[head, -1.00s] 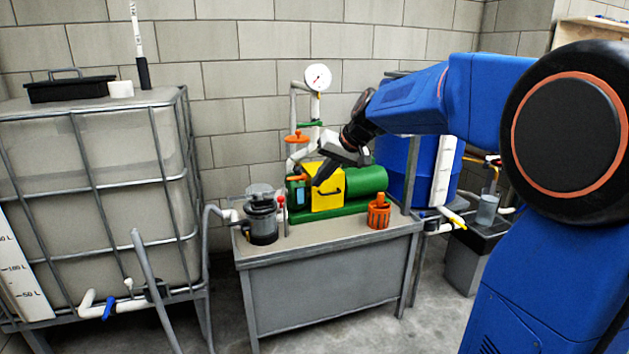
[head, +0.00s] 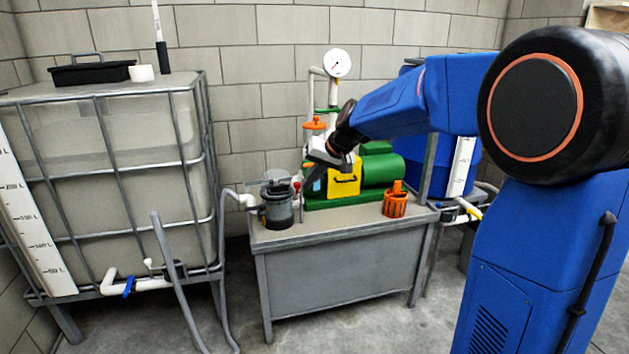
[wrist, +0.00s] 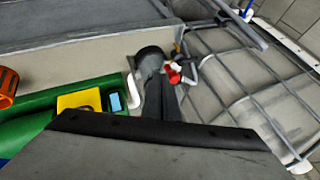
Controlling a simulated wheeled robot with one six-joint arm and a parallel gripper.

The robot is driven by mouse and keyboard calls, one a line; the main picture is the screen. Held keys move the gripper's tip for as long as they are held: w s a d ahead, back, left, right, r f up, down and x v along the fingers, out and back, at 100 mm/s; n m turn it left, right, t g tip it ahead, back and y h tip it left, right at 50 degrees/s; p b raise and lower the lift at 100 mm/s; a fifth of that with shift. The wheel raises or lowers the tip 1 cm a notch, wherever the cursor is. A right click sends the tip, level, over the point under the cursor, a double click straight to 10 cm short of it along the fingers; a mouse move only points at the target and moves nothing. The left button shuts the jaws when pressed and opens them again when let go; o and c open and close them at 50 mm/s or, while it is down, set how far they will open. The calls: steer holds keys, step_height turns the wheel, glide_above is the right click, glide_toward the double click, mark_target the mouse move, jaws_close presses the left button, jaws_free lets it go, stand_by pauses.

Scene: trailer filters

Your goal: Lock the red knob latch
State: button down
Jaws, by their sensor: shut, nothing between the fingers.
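The red knob (head: 297,186) sits at the right side of the dark grey filter pot (head: 277,211), near the left end of the bench. A clear round lid (head: 278,177) shows at the pot's top; I cannot tell whether it is fully seated. My gripper (head: 308,189) is shut and empty, tilted down and left, close to the right of the knob. In the wrist view, the red knob (wrist: 174,72) shows by the dark finger tips (wrist: 162,82), and the pot is partly hidden behind them. I cannot tell whether they touch the knob.
The yellow box (head: 344,184) and green pump (head: 384,171) stand right of my gripper. A caged tank (head: 125,150) stands left, with a grey hose between. The bench front is clear.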

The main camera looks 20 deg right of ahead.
stand_by(0.3)
steer(key=w+a+m+t+h, duration=0.1)
steer(key=w+a+m, duration=0.2)
steer(key=w+a, duration=1.1)
steer(key=shift+w+a+h, duration=0.2)
steer(key=shift+a+h, duration=0.1)
steer(key=shift+a, duration=0.9)
steer(key=shift+r, duration=0.1)
stand_by(0.6)
